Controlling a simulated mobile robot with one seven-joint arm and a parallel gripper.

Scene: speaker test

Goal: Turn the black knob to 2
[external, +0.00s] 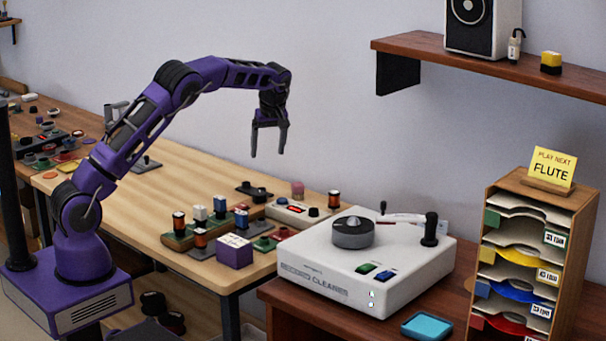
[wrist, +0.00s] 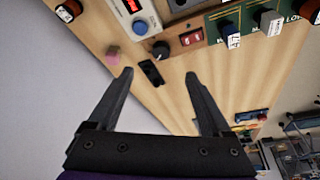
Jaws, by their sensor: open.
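A small round black knob (wrist: 160,50) with a pale mark shows in the wrist view, beside a flat black piece (wrist: 151,72) on the wooden table. What looks like the same black pair (external: 252,190) sits near the table's back edge in the external view. Any numbers around the knob are too small to read, so its setting cannot be told. My gripper (external: 268,146) hangs above the table, fingers pointing down, open and empty. In the wrist view the knob lies beyond and between my fingertips (wrist: 159,75), apart from them.
Several switches and blocks crowd the table's front right, with a purple box (external: 234,251). A white record cleaner (external: 340,262) stands at right. The table's middle is clear.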

